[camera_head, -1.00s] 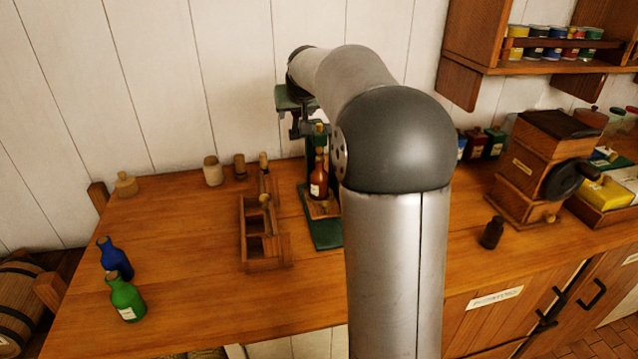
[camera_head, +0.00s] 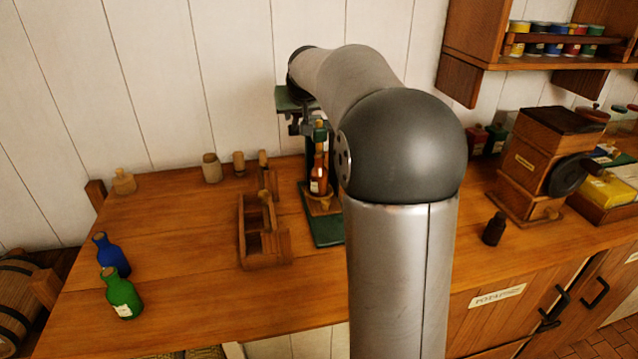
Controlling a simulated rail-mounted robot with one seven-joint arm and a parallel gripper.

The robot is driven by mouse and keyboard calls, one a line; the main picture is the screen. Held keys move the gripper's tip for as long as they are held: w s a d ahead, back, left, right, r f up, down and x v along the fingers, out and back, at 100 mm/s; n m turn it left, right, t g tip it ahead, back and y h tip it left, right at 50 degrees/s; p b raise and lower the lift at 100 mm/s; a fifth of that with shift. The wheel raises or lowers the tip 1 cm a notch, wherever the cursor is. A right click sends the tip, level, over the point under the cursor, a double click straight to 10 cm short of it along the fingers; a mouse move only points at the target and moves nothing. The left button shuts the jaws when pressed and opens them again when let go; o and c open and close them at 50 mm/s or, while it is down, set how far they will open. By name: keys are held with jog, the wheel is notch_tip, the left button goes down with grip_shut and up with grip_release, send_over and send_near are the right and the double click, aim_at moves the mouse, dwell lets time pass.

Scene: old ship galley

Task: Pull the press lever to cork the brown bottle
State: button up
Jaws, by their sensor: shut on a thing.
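The brown bottle (camera_head: 318,184) stands upright in the green press (camera_head: 326,229), on a small wooden holder above the base. A cork-coloured piece is at its neck, with a green part of the press just above. My arm reaches over to the press from the right. My gripper (camera_head: 301,127) is only partly visible, as dark grey parts below the green plate at the press top. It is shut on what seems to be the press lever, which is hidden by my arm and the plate.
A wooden rack (camera_head: 262,248) stands left of the press. A blue bottle (camera_head: 112,256) and a green bottle (camera_head: 122,294) stand at the counter's left. A small dark bottle (camera_head: 494,229) and a grinder (camera_head: 537,165) are on the right.

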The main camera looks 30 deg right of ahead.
jog(key=shift+s+f, duration=0.3)
jog(key=shift+f, duration=0.05)
jog(key=shift+a+f, duration=0.1)
jog(key=shift+f, duration=0.05)
jog(key=shift+s+a+f+b, duration=0.2)
jog(key=shift+s+f+b, duration=0.8)
jog(key=shift+b, duration=0.6)
jog(key=shift+w+f, duration=0.1)
jog(key=shift+w, duration=0.05)
